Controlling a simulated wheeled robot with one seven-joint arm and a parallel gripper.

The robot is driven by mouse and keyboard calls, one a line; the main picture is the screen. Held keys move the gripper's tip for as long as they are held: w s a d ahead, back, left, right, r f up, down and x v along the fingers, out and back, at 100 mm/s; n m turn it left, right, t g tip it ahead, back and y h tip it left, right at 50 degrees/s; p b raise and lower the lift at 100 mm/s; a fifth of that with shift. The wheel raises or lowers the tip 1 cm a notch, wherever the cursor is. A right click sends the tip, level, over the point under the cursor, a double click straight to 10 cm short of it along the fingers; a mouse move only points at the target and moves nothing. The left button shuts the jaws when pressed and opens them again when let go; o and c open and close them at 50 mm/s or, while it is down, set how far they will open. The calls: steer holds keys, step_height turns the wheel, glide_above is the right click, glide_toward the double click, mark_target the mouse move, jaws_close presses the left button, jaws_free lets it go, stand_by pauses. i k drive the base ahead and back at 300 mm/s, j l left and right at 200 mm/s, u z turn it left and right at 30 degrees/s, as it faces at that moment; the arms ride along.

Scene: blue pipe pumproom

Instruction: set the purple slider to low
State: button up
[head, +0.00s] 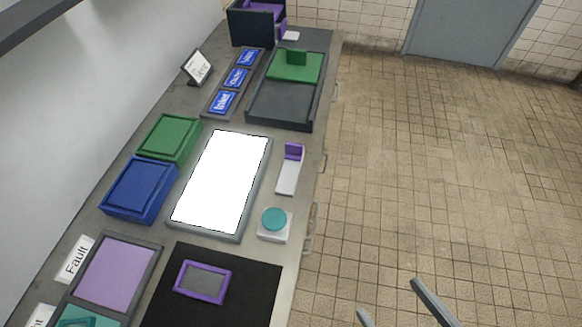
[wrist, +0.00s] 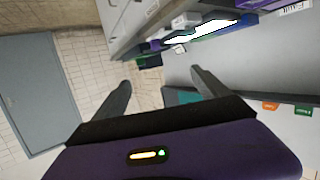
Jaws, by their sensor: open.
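The purple slider is a purple block (head: 293,152) on a narrow white base (head: 288,177) near the right edge of the counter. The block sits at the far end of the base, and the near part of the base is bare. I cannot read any low or high marks on it. My gripper (head: 388,298) shows at the bottom right, over the floor beside the counter, apart from the slider. Its two fingers are spread and empty, as the wrist view also shows (wrist: 160,80). I cannot clearly pick out the slider in the wrist view.
A teal button (head: 274,219) on a white block stands nearer than the slider. A bright white panel (head: 220,183) lies left of it, a dark tray (head: 281,103) with a green plate (head: 296,68) beyond. A purple frame (head: 203,282) lies on a black mat. Tiled floor right is clear.

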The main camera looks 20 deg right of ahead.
mark_target(293, 152)
steer(key=i+l, duration=0.15)
steer(key=l, duration=0.2)
steer(key=i+l, duration=0.1)
steer(key=l, duration=0.3)
steer(key=i+l, duration=0.15)
steer(key=l, duration=0.2)
steer(key=i+l, duration=0.15)
steer(key=l, duration=0.2)
steer(key=u, duration=0.05)
